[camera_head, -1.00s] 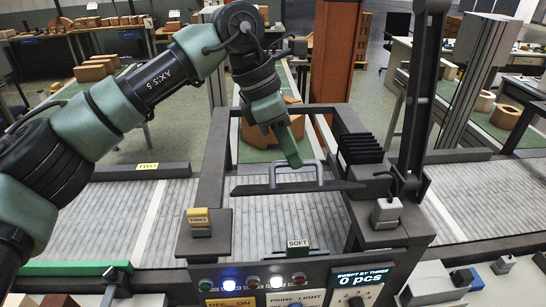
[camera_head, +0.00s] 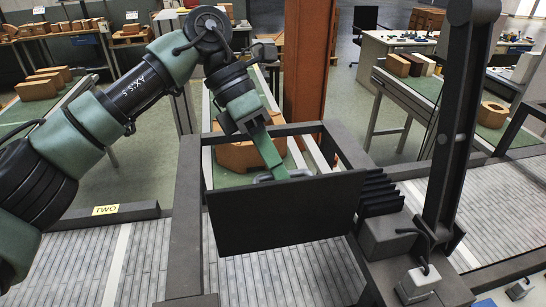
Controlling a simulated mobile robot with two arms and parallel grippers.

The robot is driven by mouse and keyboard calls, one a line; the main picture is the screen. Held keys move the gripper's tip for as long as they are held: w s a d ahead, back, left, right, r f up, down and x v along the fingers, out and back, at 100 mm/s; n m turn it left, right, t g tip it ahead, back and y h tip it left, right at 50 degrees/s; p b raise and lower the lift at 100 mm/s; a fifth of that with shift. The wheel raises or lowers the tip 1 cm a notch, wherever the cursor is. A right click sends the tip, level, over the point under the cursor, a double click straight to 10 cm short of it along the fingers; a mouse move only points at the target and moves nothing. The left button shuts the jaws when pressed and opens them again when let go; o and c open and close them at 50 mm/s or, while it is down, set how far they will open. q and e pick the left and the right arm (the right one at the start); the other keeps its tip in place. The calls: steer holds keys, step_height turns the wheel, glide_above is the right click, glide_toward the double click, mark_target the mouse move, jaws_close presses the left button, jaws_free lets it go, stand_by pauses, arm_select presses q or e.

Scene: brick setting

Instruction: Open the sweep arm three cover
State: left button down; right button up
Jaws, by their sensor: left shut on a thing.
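The cover is a flat dark panel (camera_head: 285,215) in the middle of the head view. It stands steeply tilted, with its broad face toward me, inside a dark frame (camera_head: 188,215) over the slatted conveyor. A grey handle (camera_head: 306,173) shows at its top edge, partly hidden by my gripper. My left gripper (camera_head: 279,170), with green fingers, reaches down from the upper left and is shut on the handle. My right gripper is not in view.
A tall dark post (camera_head: 462,110) rises from a grey block at the right, beside black bellows (camera_head: 380,195). A rust-coloured column (camera_head: 308,60) stands behind the frame. The slatted conveyor (camera_head: 70,260) is bare at the left, near a yellow TWO label (camera_head: 106,210).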

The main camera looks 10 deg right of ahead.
arm_select(q)
steer(key=shift+w+f, duration=0.25)
steer(key=shift+f, duration=0.15)
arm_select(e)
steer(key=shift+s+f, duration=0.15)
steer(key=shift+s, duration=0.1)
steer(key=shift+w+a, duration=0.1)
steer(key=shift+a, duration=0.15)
arm_select(q)
steer(key=c, duration=1.5)
jaws_free()
steer(key=shift+o, duration=0.2)
steer(key=shift+r, duration=0.15)
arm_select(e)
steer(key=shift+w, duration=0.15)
arm_select(q)
steer(key=b+v, duration=0.1)
steer(key=v, duration=0.6)
steer(key=shift+r, duration=0.4)
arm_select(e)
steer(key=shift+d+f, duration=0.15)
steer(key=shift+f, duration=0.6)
arm_select(q)
steer(key=shift+w+a, duration=0.1)
